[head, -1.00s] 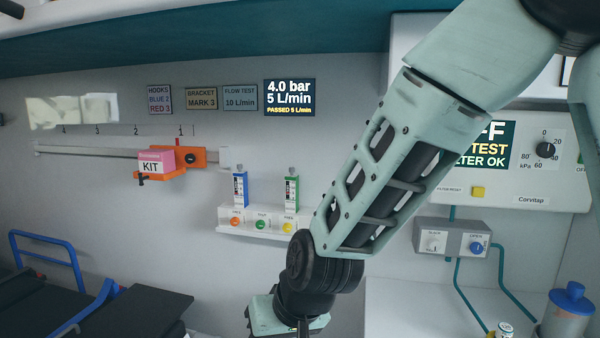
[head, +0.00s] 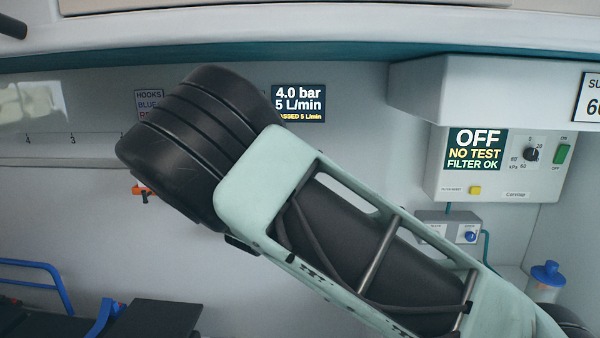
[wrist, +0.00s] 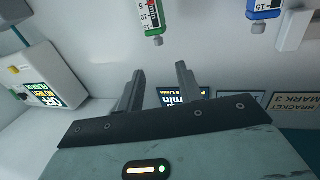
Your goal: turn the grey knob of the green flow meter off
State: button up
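The green flow meter (wrist: 150,14) shows upside down at the top of the wrist view, with its grey knob (wrist: 158,41) on the end towards my gripper. The blue flow meter (wrist: 263,8) is to its right there, with a similar grey knob (wrist: 257,28). My gripper (wrist: 160,68) is open and empty. Its two fingers point towards the green meter's knob, with a visible gap between fingertips and knob. In the head view my arm hides both flow meters and my gripper. The wall display (head: 298,103) reads 4.0 bar, 5 L/min.
The suction unit (head: 500,180) juts from the wall at right, its screen reading OFF. A grey outlet box (head: 434,230) sits below it. A blue-lidded canister (head: 546,283) stands at lower right. A blue-railed stretcher (head: 40,270) is at lower left. An overhead cabinet edge (head: 300,42) runs across the top.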

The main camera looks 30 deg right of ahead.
jog(key=p+x, duration=0.4)
jog(key=x, duration=0.9)
jog(key=shift+s+r, duration=0.1)
jog(key=shift+w+d+p, duration=0.4)
jog(key=shift+d, duration=0.1)
grip_shut()
